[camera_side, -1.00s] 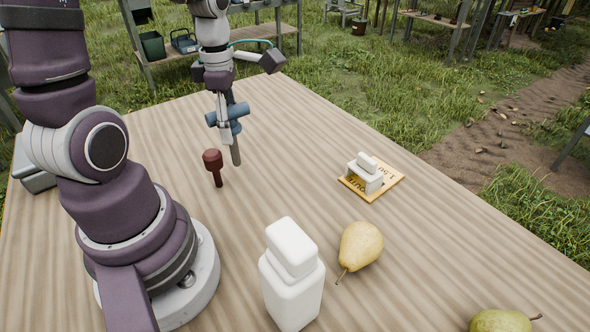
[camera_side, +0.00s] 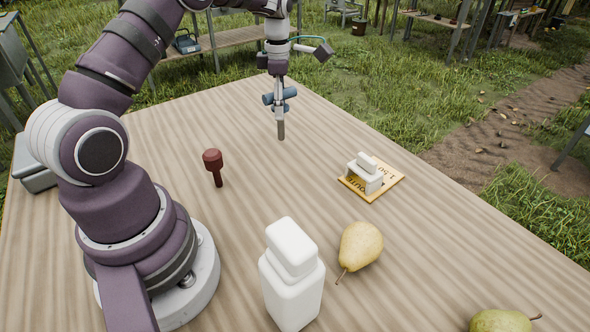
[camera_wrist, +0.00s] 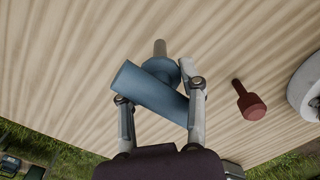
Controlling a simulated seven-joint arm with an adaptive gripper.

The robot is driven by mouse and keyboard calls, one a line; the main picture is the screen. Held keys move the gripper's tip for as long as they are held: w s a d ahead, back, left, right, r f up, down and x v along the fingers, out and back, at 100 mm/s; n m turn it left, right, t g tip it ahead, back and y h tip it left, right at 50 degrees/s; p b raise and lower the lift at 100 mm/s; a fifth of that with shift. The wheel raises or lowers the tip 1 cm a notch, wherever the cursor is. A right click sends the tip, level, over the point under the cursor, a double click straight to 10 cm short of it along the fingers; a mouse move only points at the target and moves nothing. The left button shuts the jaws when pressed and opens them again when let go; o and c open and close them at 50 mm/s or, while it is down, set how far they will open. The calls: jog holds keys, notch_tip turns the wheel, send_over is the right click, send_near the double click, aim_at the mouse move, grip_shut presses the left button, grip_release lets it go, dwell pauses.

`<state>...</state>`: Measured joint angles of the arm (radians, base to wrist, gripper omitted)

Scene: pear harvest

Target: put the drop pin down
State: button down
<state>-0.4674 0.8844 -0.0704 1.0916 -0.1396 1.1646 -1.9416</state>
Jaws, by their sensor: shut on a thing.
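The drop pin has a blue-grey crossed handle and a grey shaft (camera_side: 281,130). My gripper (camera_side: 279,101) is shut on its handle, with the shaft pointing down over the far part of the wooden table (camera_side: 330,235). In the wrist view, the blue handle (camera_wrist: 150,90) lies between the two fingers (camera_wrist: 160,93), and the shaft points away from the camera. I cannot tell whether the shaft tip touches the table.
A white block on an orange lettered plate (camera_side: 388,187) lies to the right. A white bottle (camera_side: 292,285) and two pears (camera_side: 360,246) are nearer the front. Bare table lies around the pin.

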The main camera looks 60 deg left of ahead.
aim_at(281, 139)
jog(key=shift+f, duration=1.5)
jog(key=shift+f, duration=0.1)
jog(key=c, duration=0.6)
grip_release()
